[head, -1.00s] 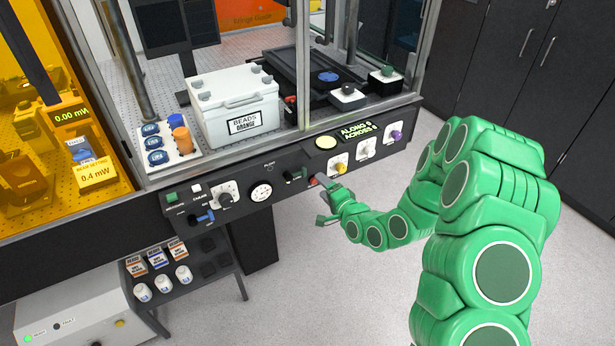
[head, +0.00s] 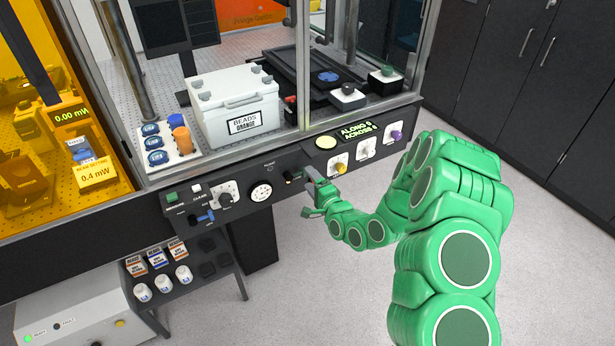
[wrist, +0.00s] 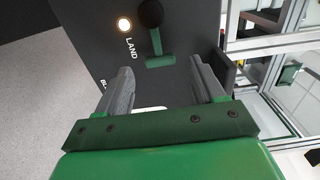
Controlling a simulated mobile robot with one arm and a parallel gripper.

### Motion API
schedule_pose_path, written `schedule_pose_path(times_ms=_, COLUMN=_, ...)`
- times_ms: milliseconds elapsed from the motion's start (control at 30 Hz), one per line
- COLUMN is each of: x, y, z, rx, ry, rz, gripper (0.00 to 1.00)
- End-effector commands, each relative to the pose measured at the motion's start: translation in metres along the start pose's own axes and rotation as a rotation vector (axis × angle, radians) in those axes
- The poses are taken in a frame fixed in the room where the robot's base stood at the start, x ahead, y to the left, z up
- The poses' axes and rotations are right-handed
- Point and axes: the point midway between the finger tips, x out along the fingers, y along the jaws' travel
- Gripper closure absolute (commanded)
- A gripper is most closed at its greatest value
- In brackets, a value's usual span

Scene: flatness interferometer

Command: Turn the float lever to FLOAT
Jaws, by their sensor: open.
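The float lever is a green bar (wrist: 158,48) with a black round knob (wrist: 150,12), on the dark control panel. In the wrist view it stands at the top, just beyond and between my fingertips. A lit lamp (wrist: 124,25) with the label LAND is to its left. In the head view the lever (head: 292,178) is small, just left of my gripper (head: 311,178). My gripper (wrist: 162,76) is open, with its two grey fingers apart and nothing held.
The panel also carries a round gauge (head: 261,192), a blue lever (head: 203,218), a yellow knob (head: 340,168) and a purple knob (head: 396,135). A white BEADS box (head: 235,108) stands on the bench above. The floor in front is clear.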

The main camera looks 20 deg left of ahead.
Motion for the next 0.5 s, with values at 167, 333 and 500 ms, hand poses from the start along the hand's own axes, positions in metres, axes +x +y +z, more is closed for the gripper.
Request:
schedule_pose_path(times_ms=167, x=0.017, y=0.0, z=0.0, rx=-0.003, ry=-0.001, rz=0.0, gripper=0.32)
schedule_pose_path(times_ms=333, x=0.025, y=0.0, z=0.0, rx=-0.002, ry=0.0, rz=0.001, gripper=0.32)
schedule_pose_path(times_ms=500, x=0.027, y=0.0, z=0.0, rx=-0.002, ry=0.0, rz=0.001, gripper=0.32)
